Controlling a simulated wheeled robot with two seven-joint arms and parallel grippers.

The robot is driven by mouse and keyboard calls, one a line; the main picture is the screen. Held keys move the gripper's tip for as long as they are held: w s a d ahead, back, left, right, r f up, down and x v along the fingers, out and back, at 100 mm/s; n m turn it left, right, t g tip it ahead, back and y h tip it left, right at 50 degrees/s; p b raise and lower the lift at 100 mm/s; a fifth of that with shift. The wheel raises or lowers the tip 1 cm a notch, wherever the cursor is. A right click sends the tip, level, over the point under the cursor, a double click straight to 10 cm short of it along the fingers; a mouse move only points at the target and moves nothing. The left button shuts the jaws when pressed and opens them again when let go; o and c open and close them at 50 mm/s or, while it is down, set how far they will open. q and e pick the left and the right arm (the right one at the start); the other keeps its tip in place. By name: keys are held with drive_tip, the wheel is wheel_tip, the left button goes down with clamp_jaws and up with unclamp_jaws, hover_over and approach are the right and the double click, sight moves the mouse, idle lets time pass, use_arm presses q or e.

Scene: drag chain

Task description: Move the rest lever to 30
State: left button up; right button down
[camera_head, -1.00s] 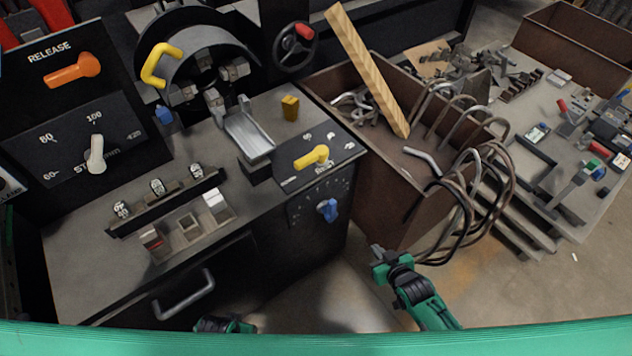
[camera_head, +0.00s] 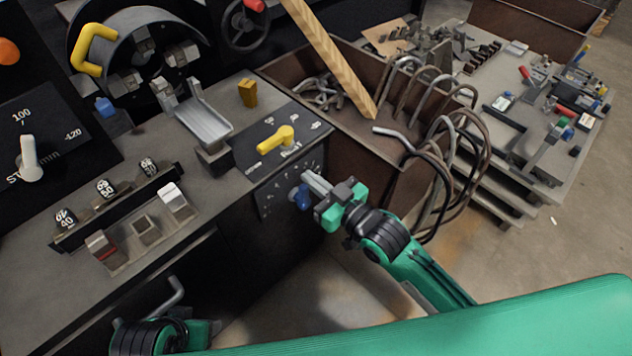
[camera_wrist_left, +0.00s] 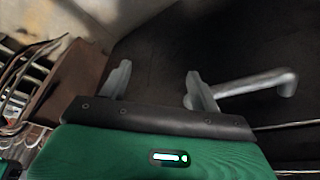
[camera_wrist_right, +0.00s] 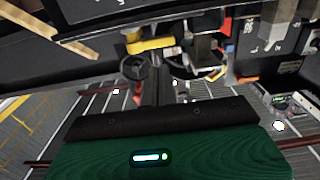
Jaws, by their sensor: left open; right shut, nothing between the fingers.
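The yellow lever (camera_head: 277,139) sits on the sloped black dial plate at the bench's right corner, with small markings around it that are too small to read surely. A blue knob (camera_head: 300,197) is on the front panel below it, within a ring of marks. My right gripper (camera_head: 312,182) is shut and empty, its fingertips close beside the blue knob and below the yellow lever; I cannot tell whether they touch the knob. My left gripper (camera_wrist_left: 158,85) is open and empty, low in front of the bench, near a metal drawer handle (camera_wrist_left: 250,85).
A brown metal bin (camera_head: 395,160) with a wooden plank (camera_head: 335,60) and bent rods stands right of the bench. A metal chute (camera_head: 203,120) and yellow block (camera_head: 247,93) lie behind the lever. A table of tools (camera_head: 555,165) is further right. Floor between is open.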

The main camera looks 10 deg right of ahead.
sight(272, 147)
drive_tip(key=x, duration=0.9)
drive_tip(key=shift+w+a+f+b, duration=0.1)
drive_tip(key=shift+b, duration=0.25)
use_arm(q)
drive_tip(key=shift+w+d+t+h, duration=0.3)
drive_tip(key=shift+w+d+t, duration=0.35)
drive_tip(key=shift+d, duration=0.1)
use_arm(e)
drive_tip(key=shift+w+a, duration=0.4)
drive_tip(key=shift+w, duration=0.15)
use_arm(q)
drive_tip(key=shift+f, duration=0.1)
